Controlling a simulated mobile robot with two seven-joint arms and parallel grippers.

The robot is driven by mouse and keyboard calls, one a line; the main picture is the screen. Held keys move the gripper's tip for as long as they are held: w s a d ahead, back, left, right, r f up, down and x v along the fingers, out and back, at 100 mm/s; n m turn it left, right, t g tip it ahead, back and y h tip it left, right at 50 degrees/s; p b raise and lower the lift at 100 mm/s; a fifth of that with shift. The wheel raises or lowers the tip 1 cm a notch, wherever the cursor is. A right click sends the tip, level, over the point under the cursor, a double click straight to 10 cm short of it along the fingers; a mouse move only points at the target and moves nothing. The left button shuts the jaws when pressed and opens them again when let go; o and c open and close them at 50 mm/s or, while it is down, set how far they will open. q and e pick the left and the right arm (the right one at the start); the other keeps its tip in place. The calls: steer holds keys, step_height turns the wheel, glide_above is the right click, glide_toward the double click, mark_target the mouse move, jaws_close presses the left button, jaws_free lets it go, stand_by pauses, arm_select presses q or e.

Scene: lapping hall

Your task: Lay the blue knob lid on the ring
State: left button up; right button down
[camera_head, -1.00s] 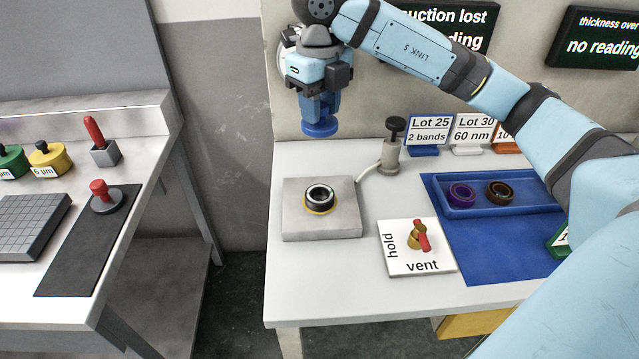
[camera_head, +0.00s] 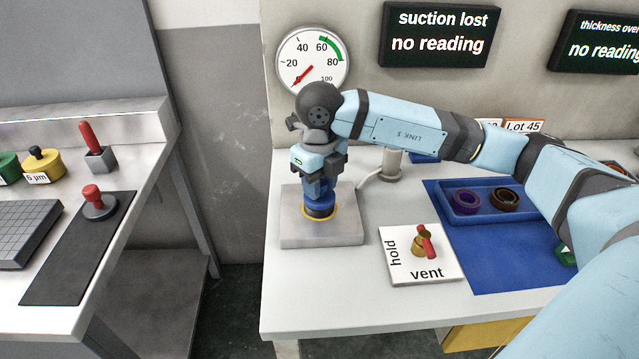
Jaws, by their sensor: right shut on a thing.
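My right gripper (camera_head: 320,183) points straight down over the grey metal block at the left of the table. It is shut on the blue knob lid (camera_head: 319,209). My left gripper is not in view.
A valve plate (camera_head: 420,268) marked hold and vent has a red-handled valve. A blue tray (camera_head: 462,218) holds a purple ring (camera_head: 466,202) and a brown ring (camera_head: 505,199). A gauge (camera_head: 312,58) reads low, and a screen (camera_head: 438,34) says "suction lost, no reading". A side bench stands left.

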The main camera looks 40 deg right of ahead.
steer(key=shift+f, duration=0.1)
steer(key=c, duration=0.8)
jaws_free()
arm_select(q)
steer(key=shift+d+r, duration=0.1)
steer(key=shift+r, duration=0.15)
arm_select(e)
steer(key=shift+r, duration=0.3)
arm_select(q)
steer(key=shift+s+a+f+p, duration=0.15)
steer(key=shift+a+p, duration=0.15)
steer(key=shift+p, duration=0.85)
arm_select(e)
steer(key=shift+r, duration=5.9)
steer(key=shift+r, duration=0.1)
